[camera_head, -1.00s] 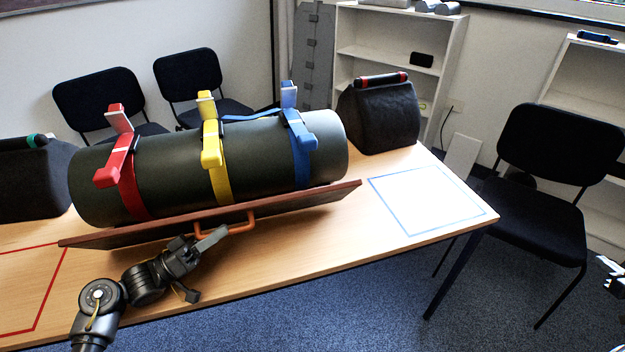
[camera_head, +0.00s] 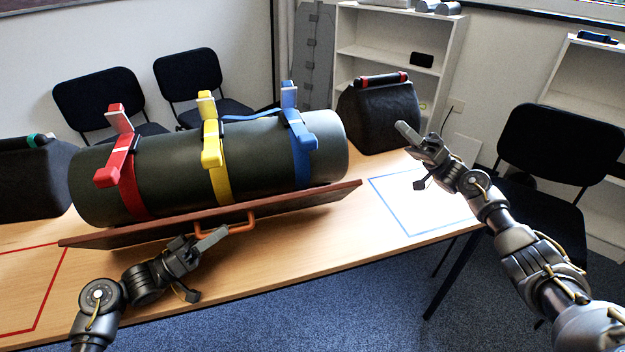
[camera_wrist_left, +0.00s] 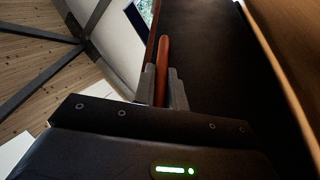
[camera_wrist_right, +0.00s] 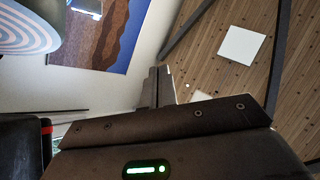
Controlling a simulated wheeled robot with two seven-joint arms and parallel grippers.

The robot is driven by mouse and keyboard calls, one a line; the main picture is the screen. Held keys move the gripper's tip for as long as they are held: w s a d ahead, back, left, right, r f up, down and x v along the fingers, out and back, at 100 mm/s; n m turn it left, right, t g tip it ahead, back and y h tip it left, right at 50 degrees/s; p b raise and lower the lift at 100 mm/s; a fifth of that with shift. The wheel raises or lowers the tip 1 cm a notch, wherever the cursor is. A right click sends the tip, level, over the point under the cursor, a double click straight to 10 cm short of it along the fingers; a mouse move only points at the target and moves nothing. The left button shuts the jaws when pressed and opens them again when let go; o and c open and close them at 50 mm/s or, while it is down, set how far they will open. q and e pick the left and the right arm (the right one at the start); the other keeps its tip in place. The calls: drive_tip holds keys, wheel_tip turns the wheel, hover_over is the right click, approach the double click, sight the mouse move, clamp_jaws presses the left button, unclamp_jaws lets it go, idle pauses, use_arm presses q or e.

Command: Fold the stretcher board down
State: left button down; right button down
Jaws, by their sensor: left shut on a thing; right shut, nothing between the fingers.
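The stretcher board (camera_head: 140,232) is a long reddish-brown panel, tilted along the front of a dark green cylinder (camera_head: 260,155) on the table. An orange handle (camera_head: 243,227) sticks out from its front face. My left gripper (camera_head: 218,238) is shut on the handle; the left wrist view shows the orange bar (camera_wrist_left: 162,70) between its fingers. My right gripper (camera_head: 412,140) is shut and empty, raised above the right end of the table. The right wrist view shows its fingers (camera_wrist_right: 158,88) together, with nothing between them.
Red (camera_head: 123,170), yellow (camera_head: 214,160) and blue (camera_head: 300,145) straps with buckles circle the cylinder. A black bag (camera_head: 380,118) stands behind the blue-outlined area (camera_head: 400,205); another dark bag (camera_head: 30,180) is at left. A chair (camera_head: 555,150) stands beyond the right table edge.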

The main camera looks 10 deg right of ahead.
drive_tip(key=a+n+g+y, duration=0.2)
drive_tip(key=a+n+g, duration=0.1)
drive_tip(key=a+g, duration=0.55)
drive_tip(key=a+f+g+h, duration=0.2)
drive_tip(key=a+h, duration=0.1)
drive_tip(key=a, duration=0.2)
drive_tip(key=s+a+f+g+h, duration=0.1)
drive_tip(key=a+f+g+h, duration=0.1)
drive_tip(key=a, duration=0.3)
drive_tip(key=s+a+f+n+g+h, duration=0.1)
drive_tip(key=a+f+g+h, duration=0.2)
drive_tip(key=a+h, duration=0.1)
drive_tip(key=shift+x, duration=0.85)
drive_tip(key=shift+s+a+f, duration=0.1)
drive_tip(key=shift+s+f, duration=0.25)
drive_tip(key=shift+s, duration=0.15)
